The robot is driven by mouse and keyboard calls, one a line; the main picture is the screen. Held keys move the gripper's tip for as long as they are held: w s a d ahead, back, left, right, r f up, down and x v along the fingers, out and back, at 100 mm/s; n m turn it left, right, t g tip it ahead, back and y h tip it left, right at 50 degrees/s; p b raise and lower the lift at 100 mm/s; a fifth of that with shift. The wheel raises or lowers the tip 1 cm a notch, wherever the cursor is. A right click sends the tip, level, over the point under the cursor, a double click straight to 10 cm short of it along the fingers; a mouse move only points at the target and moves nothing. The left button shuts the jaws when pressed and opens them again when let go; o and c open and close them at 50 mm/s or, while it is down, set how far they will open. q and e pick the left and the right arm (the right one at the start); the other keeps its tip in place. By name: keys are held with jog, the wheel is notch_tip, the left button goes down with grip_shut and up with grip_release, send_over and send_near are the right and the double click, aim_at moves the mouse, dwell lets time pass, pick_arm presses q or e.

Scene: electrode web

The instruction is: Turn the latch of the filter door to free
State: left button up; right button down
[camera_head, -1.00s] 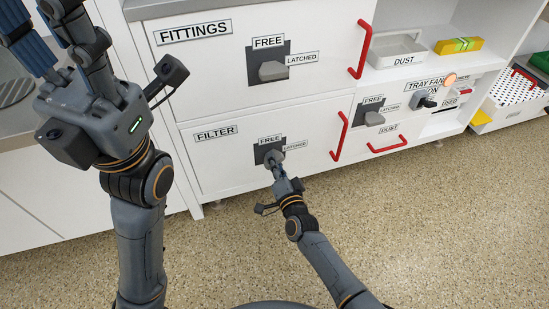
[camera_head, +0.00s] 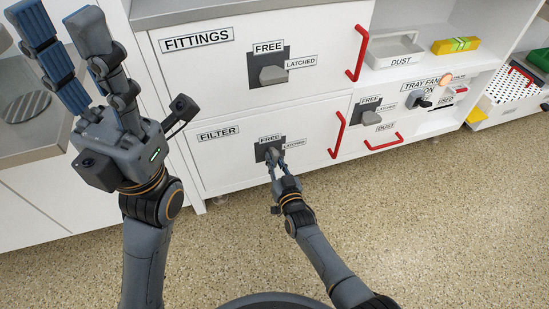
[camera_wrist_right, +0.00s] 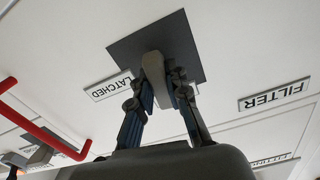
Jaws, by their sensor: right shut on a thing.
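The filter door (camera_head: 228,165) is a white panel low on the cabinet. Its latch (camera_wrist_right: 153,66) is a grey knob on a dark square plate (camera_head: 261,147), with a FREE label (camera_head: 270,138) above and a LATCHED label (camera_head: 294,145) to the right in the head view. My right gripper (camera_head: 274,164) is shut on the knob, one finger on each side in the right wrist view (camera_wrist_right: 165,90). There the knob lies roughly upright, not pointing at the LATCHED label; its lower end is partly hidden. My left gripper (camera_head: 60,30) is open and empty, raised at the left.
The fittings door (camera_head: 205,75) with its own latch (camera_head: 272,75) is above. A dust tray (camera_head: 392,52) and a yellow-green block (camera_head: 455,45) stand on the shelf at right. The floor in front is clear.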

jog(key=shift+n, duration=0.8)
jog(key=c, duration=1.3)
grip_release()
jog(key=v, duration=1.2)
